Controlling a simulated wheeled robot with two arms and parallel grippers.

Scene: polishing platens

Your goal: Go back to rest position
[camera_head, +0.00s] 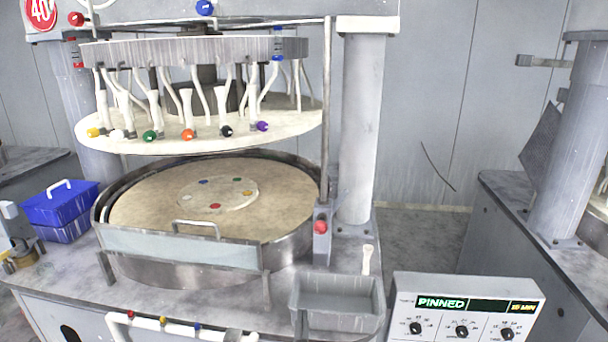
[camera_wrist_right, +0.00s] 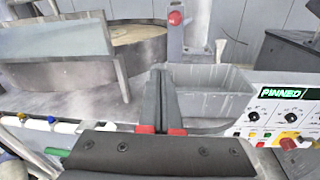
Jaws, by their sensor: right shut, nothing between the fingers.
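My right gripper (camera_wrist_right: 161,76) shows in the right wrist view, its two dark fingers together and nothing between them. It points toward the machine's front, with the fingertips overlapping the left side of the grey bin (camera_wrist_right: 212,98) in the picture. Whether it touches the bin I cannot tell. I make out neither gripper clearly in the head view. My left gripper is not in view.
The polishing machine has a round lower platen (camera_head: 140,208) behind a guard with a handle, below a raised upper plate (camera_head: 200,140). A blue box (camera_head: 60,208) stands left. A control panel (camera_head: 468,310) reading PINNED stands front right. The grey bin (camera_head: 337,312) sits beside it.

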